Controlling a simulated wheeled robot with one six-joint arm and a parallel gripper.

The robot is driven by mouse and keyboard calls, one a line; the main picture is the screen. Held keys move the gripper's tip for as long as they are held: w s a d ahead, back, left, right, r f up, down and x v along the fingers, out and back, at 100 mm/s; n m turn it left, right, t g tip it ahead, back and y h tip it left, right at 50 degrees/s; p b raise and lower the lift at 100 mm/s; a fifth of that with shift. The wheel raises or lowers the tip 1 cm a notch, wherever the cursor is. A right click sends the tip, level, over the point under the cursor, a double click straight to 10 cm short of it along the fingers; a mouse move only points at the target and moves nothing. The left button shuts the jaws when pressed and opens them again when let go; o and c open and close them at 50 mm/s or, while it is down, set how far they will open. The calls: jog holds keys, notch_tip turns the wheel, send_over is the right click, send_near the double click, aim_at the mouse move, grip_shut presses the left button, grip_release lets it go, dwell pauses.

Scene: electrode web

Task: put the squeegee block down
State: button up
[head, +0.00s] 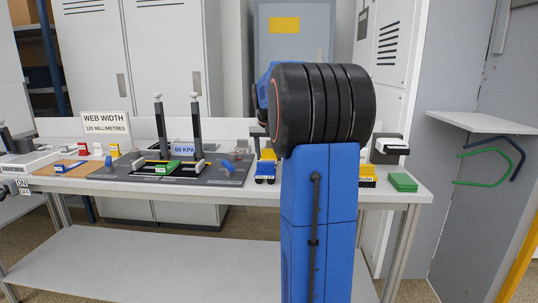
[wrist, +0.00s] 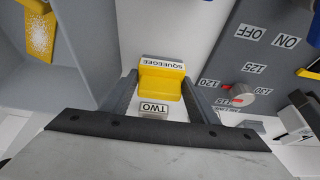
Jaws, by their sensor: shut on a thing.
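In the wrist view the squeegee block (wrist: 162,84) is yellow with a white top face lettered SQUEEGEE, upside down in this view. It sits between the two dark fingers of my gripper (wrist: 163,80), which is shut on it. In the head view my own arm hides the gripper, and I cannot make out the squeegee block there.
The white bench (head: 225,188) holds a dark control panel (head: 222,175), a blue and yellow roller block (head: 265,170), a brush block (head: 367,180) and a green block (head: 403,182). In the wrist view a dial (wrist: 236,100) with a red mark lies right of the gripper.

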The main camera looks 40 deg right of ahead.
jog(key=shift+f, duration=0.1)
jog(key=o, duration=0.9)
jog(key=shift+o, duration=0.2)
jog(key=v, duration=1.2)
